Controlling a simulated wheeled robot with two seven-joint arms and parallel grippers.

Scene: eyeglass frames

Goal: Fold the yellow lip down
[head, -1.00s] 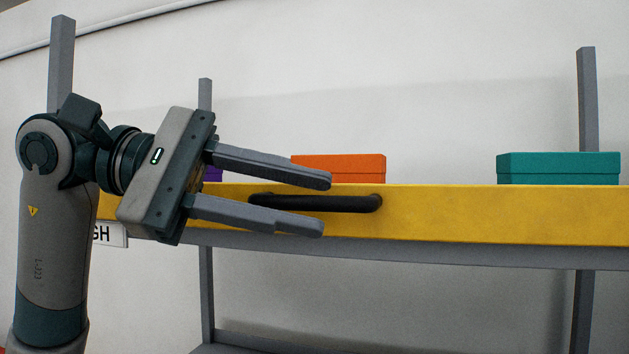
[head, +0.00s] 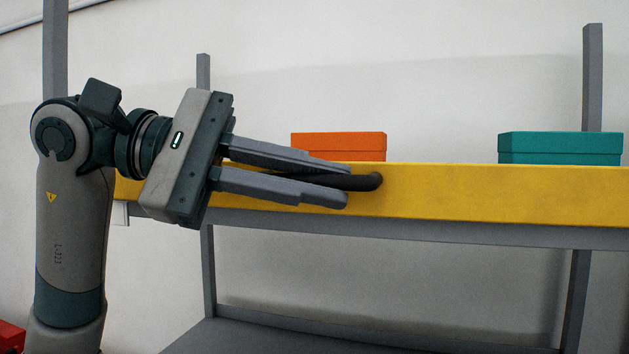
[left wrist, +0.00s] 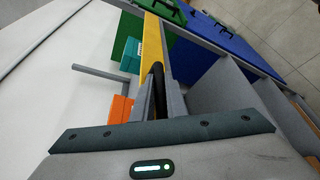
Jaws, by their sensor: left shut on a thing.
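The yellow lip (head: 480,195) stands upright along the front edge of the shelf. It also shows in the left wrist view (left wrist: 153,45). A black bar handle (head: 367,182) is fixed to its face. My left gripper (head: 345,183) is shut on the handle, one finger above it and one below. The left wrist view shows the dark handle (left wrist: 157,75) between the fingers. Much of the handle is hidden by the fingers in the head view. My right gripper is not in view.
An orange box (head: 338,146) and a teal box (head: 560,147) stand on the shelf behind the lip. Grey posts (head: 590,75) rise behind. A lower grey shelf (head: 230,335) lies below. A red object (head: 12,335) shows at the bottom left.

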